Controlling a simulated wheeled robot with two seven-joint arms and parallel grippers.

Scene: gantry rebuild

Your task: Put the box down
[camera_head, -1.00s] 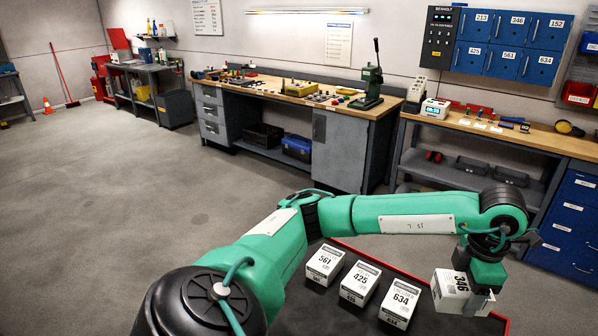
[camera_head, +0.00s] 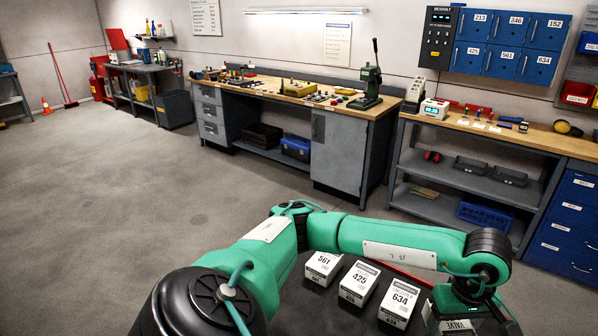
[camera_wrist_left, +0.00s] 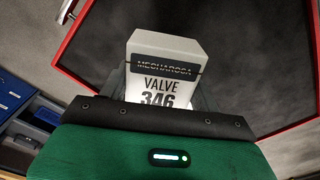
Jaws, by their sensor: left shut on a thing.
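My left gripper (camera_head: 470,318) is at the lower right of the head view, low over the dark tray with a red rim (camera_head: 395,266). It is shut on a white box marked VALVE 346 (camera_wrist_left: 163,72), whose end also shows at the bottom of the head view (camera_head: 458,327). Whether the box touches the tray is hidden. White boxes marked 561 (camera_head: 323,264), 425 (camera_head: 359,281) and 634 (camera_head: 400,300) stand in a row on the tray, left of the held box. My right gripper is not in view.
Behind stand a workbench (camera_head: 350,108) with a green press (camera_head: 369,88) and a shelf bench (camera_head: 480,140). Blue numbered lockers (camera_head: 510,45) hang on the wall. Open floor (camera_head: 130,190) lies to the left.

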